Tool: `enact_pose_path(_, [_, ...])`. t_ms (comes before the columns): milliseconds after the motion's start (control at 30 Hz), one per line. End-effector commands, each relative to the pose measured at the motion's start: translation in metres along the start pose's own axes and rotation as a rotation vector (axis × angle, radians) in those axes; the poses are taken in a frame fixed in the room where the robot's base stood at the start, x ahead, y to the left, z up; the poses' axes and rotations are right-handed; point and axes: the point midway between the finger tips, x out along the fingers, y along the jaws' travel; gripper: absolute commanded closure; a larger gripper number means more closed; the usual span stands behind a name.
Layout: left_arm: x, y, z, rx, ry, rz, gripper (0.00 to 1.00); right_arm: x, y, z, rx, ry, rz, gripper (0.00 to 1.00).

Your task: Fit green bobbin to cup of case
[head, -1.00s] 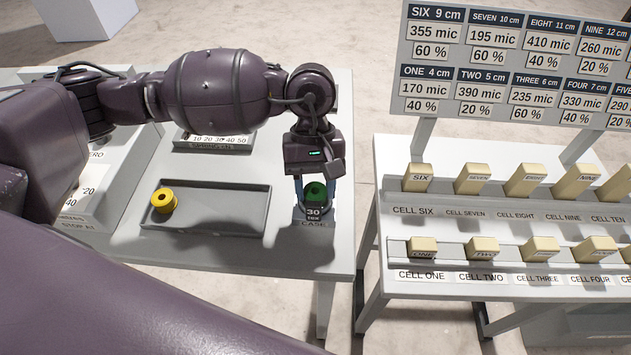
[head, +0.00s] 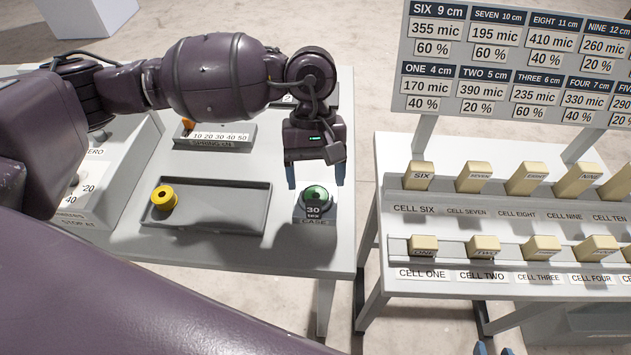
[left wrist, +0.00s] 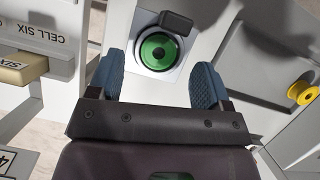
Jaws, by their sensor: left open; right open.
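The green bobbin (head: 316,192) sits in the round cup of the case (head: 313,213), which carries a "30" label, at the right end of the white table. In the left wrist view the bobbin (left wrist: 157,52) lies face-up inside the dark ring of the cup (left wrist: 140,58). My left gripper (head: 315,180) is open and empty above the case, its blue fingers spread wide to either side and apart from the bobbin. My right gripper (head: 493,349) shows only its blue fingertips at the bottom edge; they are apart.
A yellow bobbin (head: 164,198) stands at the left end of a grey tray (head: 222,213). A numbered scale (head: 222,137) lies behind the tray. To the right, a rack (head: 400,267) holds several beige blocks in labelled cells, with a board of figures (head: 520,60) above.

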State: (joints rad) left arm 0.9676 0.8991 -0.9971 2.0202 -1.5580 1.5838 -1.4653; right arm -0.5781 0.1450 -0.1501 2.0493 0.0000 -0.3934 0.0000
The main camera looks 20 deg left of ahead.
Motion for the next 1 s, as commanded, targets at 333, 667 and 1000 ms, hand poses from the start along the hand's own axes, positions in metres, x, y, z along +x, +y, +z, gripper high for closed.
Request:
enact_pose_path(333, [-0.065, 0.0, 0.0, 0.0, 0.002, -0.001, 0.28, 0.002, 0.0, 0.004, -0.003, -0.007, -0.001, 0.57])
enact_pose_path(667, [-0.086, -0.001, 0.0, -0.001, -0.002, -0.002, 0.28, 0.001, 0.001, 0.006, -0.004, -0.012, 0.0, 0.57])
enact_pose_path(1000, [-0.086, -0.001, 0.0, 0.0, -0.001, -0.002, 0.28, 0.001, 0.001, 0.006, -0.003, -0.011, 0.0, 0.57])
